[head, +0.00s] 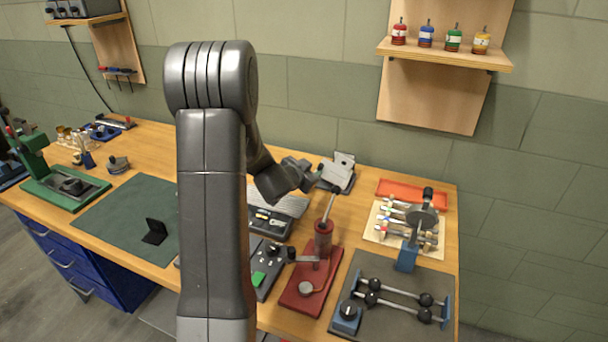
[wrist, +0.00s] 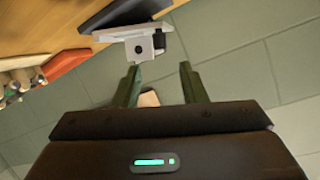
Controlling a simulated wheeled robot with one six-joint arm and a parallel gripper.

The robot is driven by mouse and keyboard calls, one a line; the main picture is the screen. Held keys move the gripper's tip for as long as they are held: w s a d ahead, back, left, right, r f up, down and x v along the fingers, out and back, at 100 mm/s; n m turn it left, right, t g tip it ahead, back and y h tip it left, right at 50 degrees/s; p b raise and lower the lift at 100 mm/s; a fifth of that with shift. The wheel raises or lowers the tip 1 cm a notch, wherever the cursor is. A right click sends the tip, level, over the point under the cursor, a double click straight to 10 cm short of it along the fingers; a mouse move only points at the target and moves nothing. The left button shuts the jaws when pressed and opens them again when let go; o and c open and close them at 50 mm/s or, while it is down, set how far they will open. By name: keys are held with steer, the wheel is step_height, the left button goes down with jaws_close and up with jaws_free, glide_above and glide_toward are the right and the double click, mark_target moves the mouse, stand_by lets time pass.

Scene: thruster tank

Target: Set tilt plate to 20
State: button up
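What looks like the tilt plate (head: 344,160) is a small light-grey plate on a dark base at the back of the bench, near the wall. In the wrist view it shows as a pale plate with a grey block (wrist: 142,47) bearing a dark round spot, just beyond my fingertips. No angle scale can be read. My gripper (wrist: 160,74) is open, with a clear gap between its two dark green fingers and nothing held. In the head view my gripper (head: 312,170) is just left of the plate; whether they touch cannot be told.
A red stand (head: 312,285) with an upright rod is in front of the plate. A grey control box (head: 270,220) lies to its left. An orange tray (head: 412,192) and a rack of small tools (head: 405,235) are at right. The green wall is close behind.

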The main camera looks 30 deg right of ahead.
mark_target(320, 165)
steer(key=shift+v, duration=2.2)
steer(key=shift+d+f, duration=0.1)
steer(key=p+x, duration=0.1)
steer(key=x, duration=1.2)
steer(key=shift+w+d, duration=0.15)
steer(key=shift+d, duration=0.05)
steer(key=shift+w+f+p, duration=0.1)
steer(key=shift+w+p, duration=0.05)
steer(key=shift+p, duration=0.15)
steer(key=shift+f, duration=0.1)
